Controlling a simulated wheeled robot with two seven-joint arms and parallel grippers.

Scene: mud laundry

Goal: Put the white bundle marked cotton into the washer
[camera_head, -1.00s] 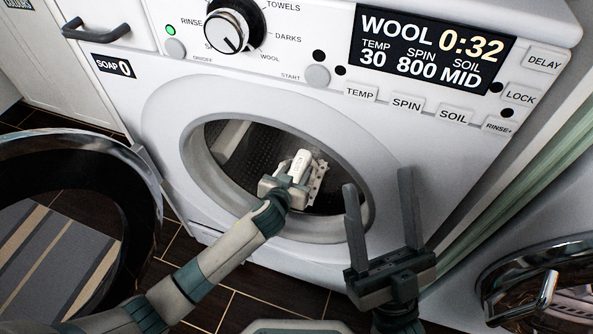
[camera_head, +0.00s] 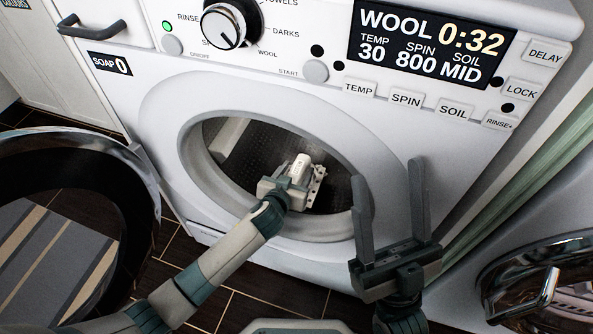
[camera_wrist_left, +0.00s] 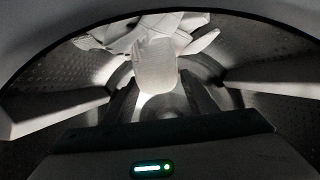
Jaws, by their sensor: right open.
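The white bundle (camera_head: 300,165) is inside the washer's drum, seen through the round door opening (camera_head: 190,165). My left gripper (camera_head: 297,178) reaches into the opening from the lower left. In the left wrist view the bundle (camera_wrist_left: 155,62) lies between the tips of my left gripper (camera_wrist_left: 158,82), which appears shut on it. Loose white cloth spreads behind it at the top. I cannot read any mark on the bundle. My right gripper (camera_head: 390,210) is open and empty, in front of the washer at the right of the opening.
The washer's round door (camera_head: 140,215) stands open at the left. A striped mat (camera_head: 45,255) lies on the dark tiled floor. A second appliance with a chrome-rimmed door (camera_head: 500,262) is at the lower right. The drum's perforated wall (camera_wrist_left: 60,90) surrounds my left gripper.

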